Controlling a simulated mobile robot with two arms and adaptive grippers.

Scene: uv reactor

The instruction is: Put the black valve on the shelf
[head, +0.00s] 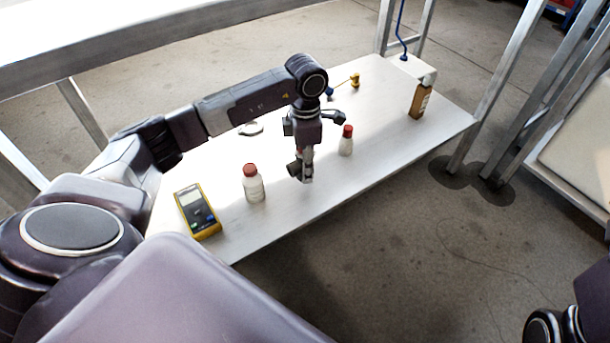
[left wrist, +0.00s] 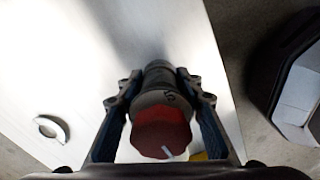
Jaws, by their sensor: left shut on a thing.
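My left gripper (head: 304,175) points down over the white tabletop (head: 330,195) near its front edge. It is shut on the black valve (head: 293,169), which is mostly hidden by the fingers in the head view. In the left wrist view the valve (left wrist: 158,98) has a dark cylindrical body and a red faceted knob with a white mark, between the two fingers (left wrist: 160,88). I cannot tell whether it touches the tabletop. A raised white surface (head: 120,25) with a grey metal edge crosses the upper left; I cannot tell whether it is the shelf. My right gripper is out of view.
A pale ring (left wrist: 50,129) lies on the table. Metal posts (head: 497,85) flank it.

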